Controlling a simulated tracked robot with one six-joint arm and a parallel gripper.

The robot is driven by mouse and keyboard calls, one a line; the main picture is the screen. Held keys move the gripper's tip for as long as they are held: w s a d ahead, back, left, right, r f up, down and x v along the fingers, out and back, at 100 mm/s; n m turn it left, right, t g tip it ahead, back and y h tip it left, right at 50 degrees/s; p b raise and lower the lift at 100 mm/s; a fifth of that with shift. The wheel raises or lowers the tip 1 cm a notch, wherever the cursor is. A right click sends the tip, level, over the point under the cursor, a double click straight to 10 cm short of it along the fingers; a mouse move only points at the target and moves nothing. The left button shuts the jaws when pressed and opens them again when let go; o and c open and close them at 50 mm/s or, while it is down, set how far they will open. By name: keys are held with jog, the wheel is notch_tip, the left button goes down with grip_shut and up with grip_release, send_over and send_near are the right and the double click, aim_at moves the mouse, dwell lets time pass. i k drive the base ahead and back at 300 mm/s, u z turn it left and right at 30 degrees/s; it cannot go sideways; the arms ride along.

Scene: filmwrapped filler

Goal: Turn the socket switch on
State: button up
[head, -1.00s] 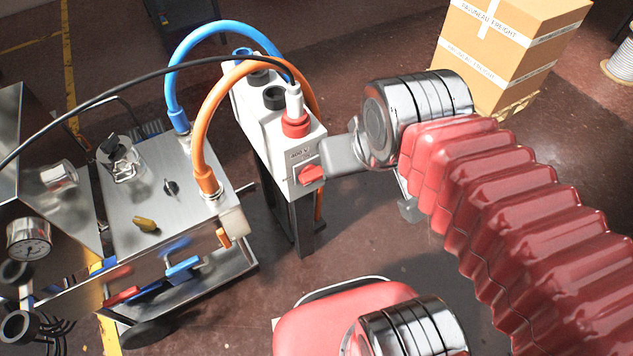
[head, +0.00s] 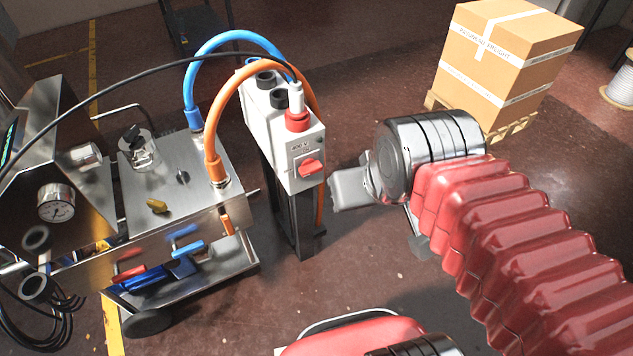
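The socket box (head: 285,130) is white and stands on a dark post. A red rotary switch (head: 311,167) is on its front face, under a "400 V" label, and its handle looks roughly level. A plug with a red collar (head: 297,119) sits in the top of the box. My gripper (head: 338,191) is to the right of the switch and slightly below it, with floor visible between them. Its grey fingers point left and show edge-on, so I cannot see whether they are apart. Nothing shows held in it.
A black cable crosses above. A carton (head: 505,55) on a pallet is at back right. Floor between is clear.

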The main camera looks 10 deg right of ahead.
aim_at(310, 167)
jog(key=u, duration=1.9)
jog(key=i, duration=0.75)
jog(key=z, duration=1.45)
